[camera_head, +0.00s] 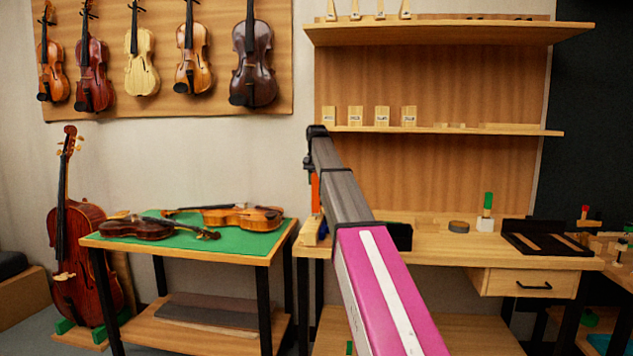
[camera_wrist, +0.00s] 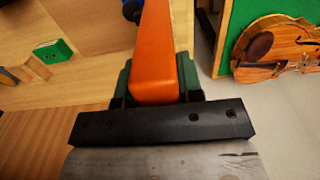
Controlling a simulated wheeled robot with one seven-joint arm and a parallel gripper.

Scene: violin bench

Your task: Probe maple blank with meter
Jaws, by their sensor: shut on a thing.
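My gripper (camera_wrist: 155,82) is shut on an orange tool (camera_wrist: 153,50), which looks like the meter, with one green-and-black finger on each side. The tool's far end runs out of the wrist view at the top. In the head view, the orange tool (camera_head: 315,192) hangs below the end of my arm, over the left end of the bench. A pale wood block (camera_head: 310,232) stands on the bench just below it; I cannot tell whether they touch. Several labelled wood blocks (camera_head: 382,116) stand on the shelf; their labels are too small to read, so I cannot tell which is maple.
A green-topped table (camera_head: 252,243) with two violins is at the left, a gap away from the bench (camera_head: 450,248). A black tray (camera_head: 545,240), a grey round thing (camera_head: 459,227) and a green-topped bottle (camera_head: 487,212) stand on the bench. A small green box (camera_wrist: 53,51) lies left of my gripper.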

